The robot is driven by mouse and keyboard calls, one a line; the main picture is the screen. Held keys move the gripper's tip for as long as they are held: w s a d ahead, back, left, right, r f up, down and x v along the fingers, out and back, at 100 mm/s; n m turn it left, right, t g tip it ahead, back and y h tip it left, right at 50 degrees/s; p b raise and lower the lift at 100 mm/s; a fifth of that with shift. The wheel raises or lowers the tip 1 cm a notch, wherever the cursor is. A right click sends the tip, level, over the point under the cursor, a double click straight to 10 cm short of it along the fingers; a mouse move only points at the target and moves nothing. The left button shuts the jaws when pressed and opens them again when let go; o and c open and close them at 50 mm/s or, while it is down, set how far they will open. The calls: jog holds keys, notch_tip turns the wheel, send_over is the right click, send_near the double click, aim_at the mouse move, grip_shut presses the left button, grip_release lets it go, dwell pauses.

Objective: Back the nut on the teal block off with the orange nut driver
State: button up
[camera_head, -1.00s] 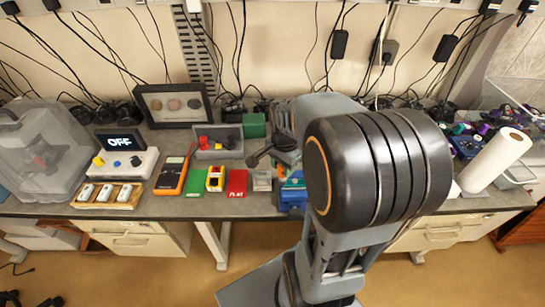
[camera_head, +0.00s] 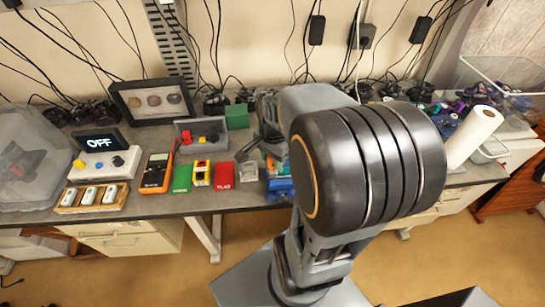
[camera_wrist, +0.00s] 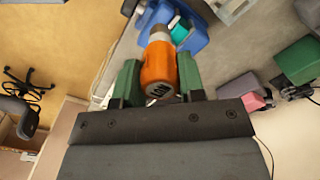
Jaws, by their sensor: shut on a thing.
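The orange nut driver (camera_wrist: 158,68) shows in the wrist view between the two green fingers of my gripper (camera_wrist: 159,78). My gripper is shut on its handle. The driver's far end points toward a teal block (camera_wrist: 180,31) beside a blue fixture (camera_wrist: 196,42). The nut is hidden, and I cannot tell whether the driver touches it. In the head view, the blue fixture (camera_head: 280,187) shows in part at the bench's front edge; my arm hides my gripper and the driver.
A paper towel roll (camera_head: 474,136) stands at right. Floor is open in front.

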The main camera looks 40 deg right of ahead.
jog(key=shift+r, duration=0.15)
jog(key=shift+r+p, duration=0.45)
jog(key=shift+r, duration=1.1)
jog(key=shift+a, duration=0.1)
